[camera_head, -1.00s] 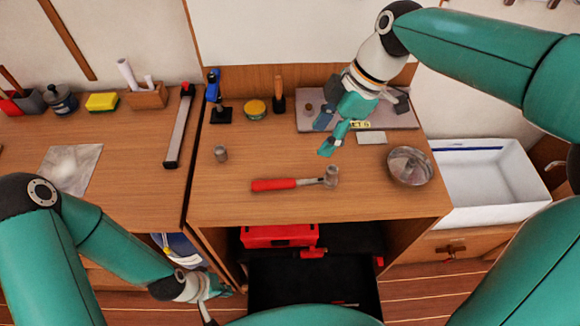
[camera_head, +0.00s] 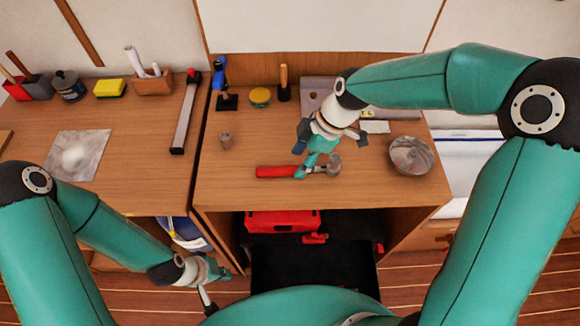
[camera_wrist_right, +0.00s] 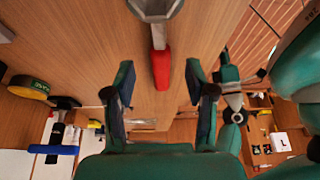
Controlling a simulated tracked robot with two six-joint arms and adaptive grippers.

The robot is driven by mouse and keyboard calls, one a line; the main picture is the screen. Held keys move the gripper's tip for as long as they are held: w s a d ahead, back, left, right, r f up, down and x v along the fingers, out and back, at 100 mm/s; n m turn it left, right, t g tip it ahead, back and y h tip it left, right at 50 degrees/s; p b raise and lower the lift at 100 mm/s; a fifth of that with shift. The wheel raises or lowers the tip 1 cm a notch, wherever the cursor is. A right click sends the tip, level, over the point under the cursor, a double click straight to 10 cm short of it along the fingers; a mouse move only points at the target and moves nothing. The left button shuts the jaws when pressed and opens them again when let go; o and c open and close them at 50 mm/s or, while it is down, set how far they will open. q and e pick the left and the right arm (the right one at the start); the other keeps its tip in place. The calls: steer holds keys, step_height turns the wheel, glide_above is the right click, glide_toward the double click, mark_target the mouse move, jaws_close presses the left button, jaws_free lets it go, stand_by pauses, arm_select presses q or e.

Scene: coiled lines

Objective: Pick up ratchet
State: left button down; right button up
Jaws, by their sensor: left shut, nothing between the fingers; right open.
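The ratchet lies flat on the wooden worktop, its red handle (camera_head: 275,172) pointing left and its round metal head (camera_head: 333,166) to the right. My right gripper (camera_head: 307,164) is over the ratchet and hides part of its middle. In the right wrist view its two fingers (camera_wrist_right: 160,72) are spread apart, with the red handle (camera_wrist_right: 161,68) showing between them. I cannot tell how high the fingers are above the handle. My left gripper (camera_head: 212,276) is low at the front left, below the worktop, shut and away from the ratchet.
A yellow-topped tin (camera_head: 260,97) and a blue tool (camera_head: 221,80) stand at the back. Below, a red toolbox (camera_head: 283,221) sits behind an open black drawer (camera_head: 310,275).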

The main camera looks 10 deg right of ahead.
mark_target(295, 167)
steer(key=shift+x, duration=1.5)
steer(key=shift+w, duration=0.1)
jaws_close()
